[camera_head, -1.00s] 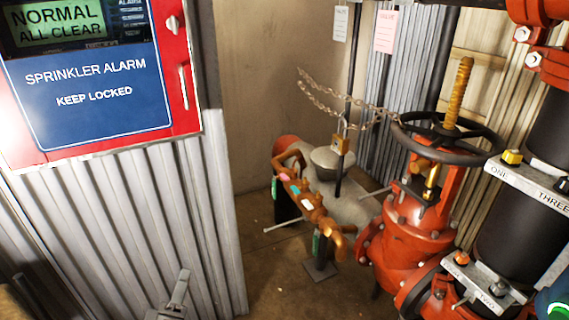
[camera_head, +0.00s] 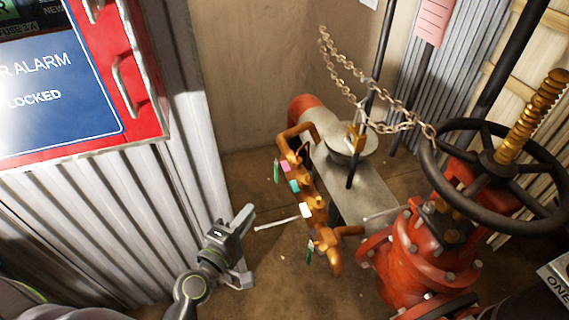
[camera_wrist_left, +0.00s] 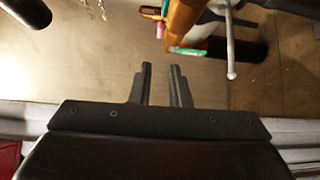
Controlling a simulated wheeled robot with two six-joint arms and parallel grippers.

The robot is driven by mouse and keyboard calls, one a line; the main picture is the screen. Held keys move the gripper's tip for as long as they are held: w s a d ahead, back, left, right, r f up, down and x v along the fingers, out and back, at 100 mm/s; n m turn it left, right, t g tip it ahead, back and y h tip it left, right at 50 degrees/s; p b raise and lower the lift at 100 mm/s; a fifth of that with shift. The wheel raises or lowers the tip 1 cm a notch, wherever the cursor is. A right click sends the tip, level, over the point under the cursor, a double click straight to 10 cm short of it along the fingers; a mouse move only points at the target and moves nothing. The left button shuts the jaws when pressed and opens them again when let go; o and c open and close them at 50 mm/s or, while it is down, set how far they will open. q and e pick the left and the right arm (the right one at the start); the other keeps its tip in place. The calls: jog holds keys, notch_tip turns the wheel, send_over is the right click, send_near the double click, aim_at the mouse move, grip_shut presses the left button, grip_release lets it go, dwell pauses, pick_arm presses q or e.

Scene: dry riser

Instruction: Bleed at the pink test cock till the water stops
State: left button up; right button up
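The pink test cock (camera_head: 284,165) is a small pink tag-like handle on the copper-coloured pipe assembly (camera_head: 318,205), near its far end. A teal one (camera_head: 295,186) and a white one (camera_head: 306,209) follow along the pipe. A pink piece also shows in the left wrist view (camera_wrist_left: 159,30), above and beyond the fingertips. My left gripper (camera_head: 246,222) is in front and left of the assembly, apart from it. Its fingers (camera_wrist_left: 160,70) are parted and empty. No water stream is visible. My right gripper is out of view.
A pale rod (camera_head: 283,223) sticks out left from the pipe toward my gripper. Green-handled pieces (camera_head: 276,172) hang beside the pipe. A red valve with black handwheel (camera_head: 497,170) and chain (camera_head: 372,108) stands right. The red alarm cabinet (camera_head: 140,75) and corrugated wall are left.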

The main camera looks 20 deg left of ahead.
aim_at(286, 166)
pick_arm(q)
jog(key=r+p+x, duration=0.1)
jog(key=p+x, duration=0.1)
jog(key=x, duration=1.4)
jog(key=shift+w+f, duration=0.35)
jog(key=shift+f, duration=0.05)
jog(key=shift+c, duration=0.3)
grip_shut()
